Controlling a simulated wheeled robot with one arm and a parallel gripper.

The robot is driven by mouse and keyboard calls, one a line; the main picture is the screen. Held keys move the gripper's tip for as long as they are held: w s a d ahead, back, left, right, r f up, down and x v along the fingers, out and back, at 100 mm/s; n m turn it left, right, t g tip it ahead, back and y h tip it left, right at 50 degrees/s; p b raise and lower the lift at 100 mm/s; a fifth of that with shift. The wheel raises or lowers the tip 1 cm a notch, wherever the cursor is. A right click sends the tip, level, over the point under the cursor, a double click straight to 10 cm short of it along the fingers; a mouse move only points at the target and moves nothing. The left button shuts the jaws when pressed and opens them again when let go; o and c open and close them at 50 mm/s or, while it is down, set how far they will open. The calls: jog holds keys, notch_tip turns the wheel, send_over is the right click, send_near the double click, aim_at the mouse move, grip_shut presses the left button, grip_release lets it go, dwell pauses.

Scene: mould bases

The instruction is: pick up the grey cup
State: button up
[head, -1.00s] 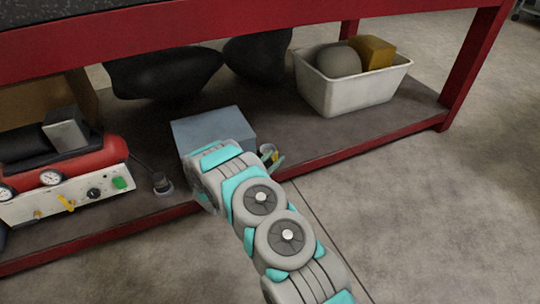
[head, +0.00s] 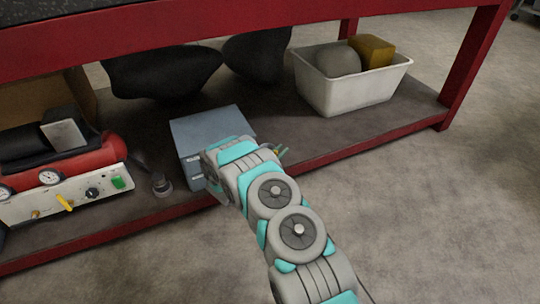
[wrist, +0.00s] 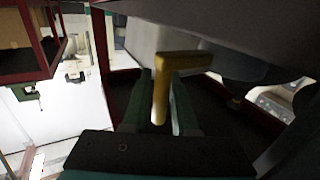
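In the wrist view a light grey surface (wrist: 141,38), which looks like the side of the grey cup, fills the upper middle. A yellow handle-like bar (wrist: 160,95) stands in front of it and runs down between my fingers. My gripper (wrist: 165,92) has its two green fingers on either side of this bar, with little room between. I cannot tell whether they touch it. In the head view my arm hides the cup, and only small green and yellow bits of my gripper (head: 281,151) show past the arm, beside the blue-grey box (head: 205,130) on the low shelf.
A white bin (head: 345,95) with a grey ball and yellow block stands on the right of the shelf. A red compressor (head: 70,165) and a small dark jar (head: 162,185) are on the left. The red bench top hangs above; the front floor is clear.

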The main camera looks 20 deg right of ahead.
grip_shut()
jog(key=shift+r, duration=0.1)
dwell(0.3)
